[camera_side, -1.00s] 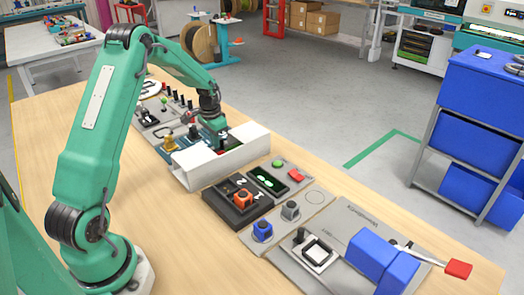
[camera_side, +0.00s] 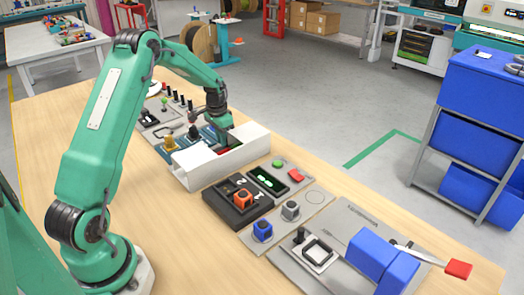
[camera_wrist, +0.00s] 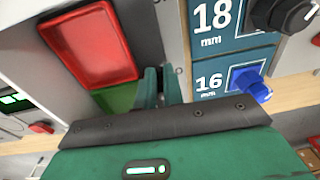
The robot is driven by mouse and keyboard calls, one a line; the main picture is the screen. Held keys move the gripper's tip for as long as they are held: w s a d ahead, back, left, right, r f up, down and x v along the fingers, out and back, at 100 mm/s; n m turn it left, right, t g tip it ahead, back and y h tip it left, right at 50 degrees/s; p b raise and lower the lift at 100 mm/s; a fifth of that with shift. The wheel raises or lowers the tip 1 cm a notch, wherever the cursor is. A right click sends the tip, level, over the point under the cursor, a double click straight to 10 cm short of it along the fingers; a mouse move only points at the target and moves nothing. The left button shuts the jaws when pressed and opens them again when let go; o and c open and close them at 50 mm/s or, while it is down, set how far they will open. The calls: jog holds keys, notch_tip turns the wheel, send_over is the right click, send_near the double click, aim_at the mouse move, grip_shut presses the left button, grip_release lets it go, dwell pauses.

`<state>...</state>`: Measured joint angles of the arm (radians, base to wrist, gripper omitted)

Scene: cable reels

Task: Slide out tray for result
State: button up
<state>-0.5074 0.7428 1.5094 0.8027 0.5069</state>
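A white box-like channel (camera_side: 215,167) stands on the bench in the side view. I cannot tell which part of it is a tray. In the wrist view a red rectangular panel (camera_wrist: 95,45) and a green patch (camera_wrist: 112,97) lie side by side within pale walls. My gripper (camera_side: 221,128) points down at the far side of the channel, close to its wall. In the wrist view its two teal fingers (camera_wrist: 161,86) are close together, next to the green patch. A narrow gap seems to show between them. Whether they touch or hold the wall is unclear.
A teal panel marked 18 mm and 16 mm (camera_wrist: 214,82) carries a black knob (camera_wrist: 285,14) and a blue knob (camera_wrist: 247,80) beside my fingers. A numbered black block (camera_side: 240,211) and a green-lit display (camera_side: 268,180) stand nearer. A blue clamp (camera_side: 371,254) stands at the right.

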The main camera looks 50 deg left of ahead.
jog(key=shift+o, duration=0.7)
notch_tip(320, 180, up, 7)
jog(key=shift+o, duration=0.2)
dwell(0.6)
